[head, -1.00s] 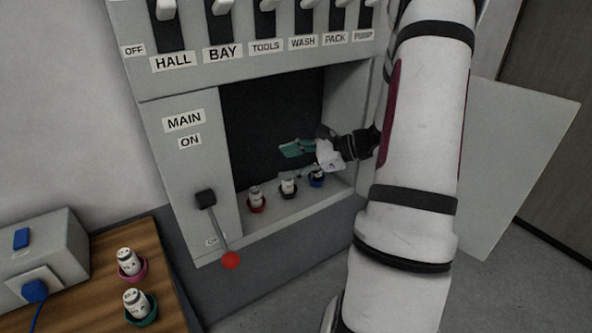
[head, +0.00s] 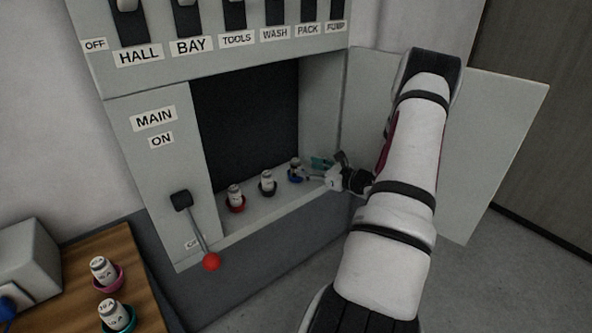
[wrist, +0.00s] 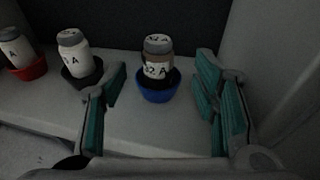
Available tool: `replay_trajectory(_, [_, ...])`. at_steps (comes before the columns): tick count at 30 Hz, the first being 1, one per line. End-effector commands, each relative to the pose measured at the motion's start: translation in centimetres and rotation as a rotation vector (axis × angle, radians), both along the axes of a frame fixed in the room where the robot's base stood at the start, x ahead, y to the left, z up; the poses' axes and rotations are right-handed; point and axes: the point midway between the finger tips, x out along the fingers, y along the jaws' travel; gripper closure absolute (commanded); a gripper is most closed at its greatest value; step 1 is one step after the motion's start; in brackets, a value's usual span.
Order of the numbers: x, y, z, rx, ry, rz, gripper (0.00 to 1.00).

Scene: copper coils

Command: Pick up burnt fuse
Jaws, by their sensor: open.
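A fuse (wrist: 157,58) with a brown, scorched-looking band stands upright in a blue cup (wrist: 158,93) on the cabinet shelf; they also show in the head view, the fuse (head: 295,164) at the right end of the row. My gripper (wrist: 160,98) is open and empty. In the wrist view its teal finger pads lie left and right of the blue cup, nearer the camera, with the fuse in line between them. In the head view my gripper (head: 314,170) is low, just right of this fuse. I cannot tell whether any finger touches it.
Two pale fuses stand beside it, in a black cup (head: 268,192) and a red cup (head: 236,207). The cabinet's right wall (wrist: 275,65) is close to my right finger. The MAIN lever (head: 197,232) points down. Two more fuses stand on the wooden table (head: 75,275).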

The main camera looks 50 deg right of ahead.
Motion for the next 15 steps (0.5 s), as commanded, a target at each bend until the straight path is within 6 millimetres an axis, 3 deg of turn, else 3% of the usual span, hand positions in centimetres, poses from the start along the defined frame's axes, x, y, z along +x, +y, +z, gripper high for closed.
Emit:
replay_trajectory(8, [1.6, 0.0, -0.3, 0.0, 0.0, 0.001, 0.45])
replay_trajectory(15, [4.8, 0.0, -0.8, 0.001, 0.0, 0.003, 0.45])
